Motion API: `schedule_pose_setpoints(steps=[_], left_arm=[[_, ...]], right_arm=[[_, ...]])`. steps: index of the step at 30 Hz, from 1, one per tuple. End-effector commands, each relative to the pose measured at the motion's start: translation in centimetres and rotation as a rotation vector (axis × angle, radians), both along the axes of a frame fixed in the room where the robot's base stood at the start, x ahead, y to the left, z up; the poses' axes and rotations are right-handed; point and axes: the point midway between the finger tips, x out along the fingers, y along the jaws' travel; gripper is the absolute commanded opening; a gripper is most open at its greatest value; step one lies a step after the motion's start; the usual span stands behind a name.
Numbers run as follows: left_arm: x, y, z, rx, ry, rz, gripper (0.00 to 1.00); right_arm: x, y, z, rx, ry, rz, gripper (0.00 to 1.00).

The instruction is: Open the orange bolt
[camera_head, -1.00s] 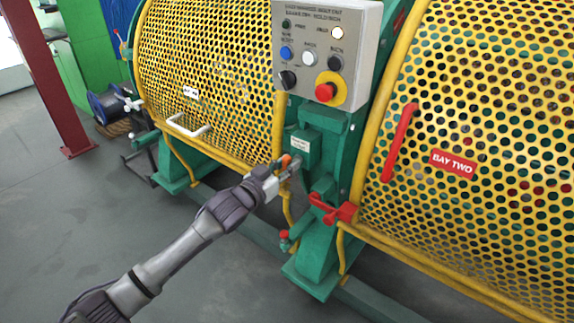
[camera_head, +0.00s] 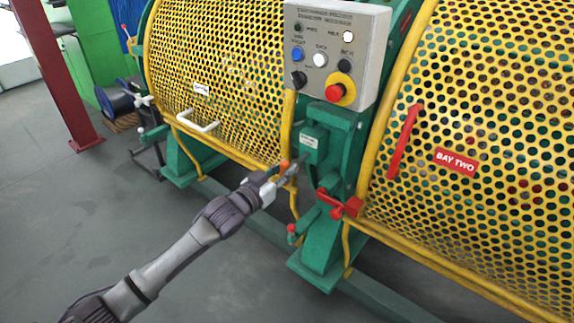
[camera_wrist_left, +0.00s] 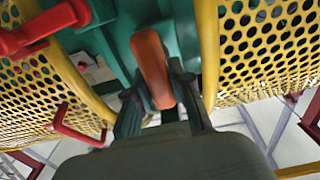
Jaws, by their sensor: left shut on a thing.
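The orange bolt (camera_head: 284,164) is a small orange handle at the lower edge of the left yellow guard, beside a green box on the machine frame. In the left wrist view the bolt (camera_wrist_left: 152,68) is a long rounded orange piece, slightly tilted, with its lower end between the fingers. My left gripper (camera_head: 279,176) is at the bolt in the head view. In the left wrist view my left gripper (camera_wrist_left: 160,98) is shut on the bolt, one finger on each side. My right gripper is not in view.
A grey control panel (camera_head: 333,45) with a red stop button stands above. A red latch (camera_head: 341,204) sits right of my gripper, and the perforated guard labelled BAY TWO (camera_head: 500,120) fills the right side. Open grey floor (camera_head: 70,220) lies at left.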

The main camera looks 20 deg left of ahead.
Motion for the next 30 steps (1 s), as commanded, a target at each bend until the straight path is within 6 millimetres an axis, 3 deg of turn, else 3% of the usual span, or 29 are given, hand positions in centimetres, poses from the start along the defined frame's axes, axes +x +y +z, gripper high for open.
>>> schedule_pose_setpoints(steps=[6,7,11,23,30], left_arm=[[0.0,0.0,0.0,0.000,0.001,0.001,0.00],[0.0,0.0,0.0,0.000,0.000,0.001,0.26],[0.0,0.0,0.0,0.000,0.000,0.001,0.48],[-0.6,0.3,-0.1,0.000,0.001,0.001,0.48],[-4.9,1.8,-0.2,0.000,0.004,0.001,0.48]], right_arm=[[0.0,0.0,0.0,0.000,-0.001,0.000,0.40],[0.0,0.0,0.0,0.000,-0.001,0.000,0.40],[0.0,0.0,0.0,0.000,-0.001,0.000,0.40],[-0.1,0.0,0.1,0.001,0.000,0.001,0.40],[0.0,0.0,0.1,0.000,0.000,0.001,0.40]])
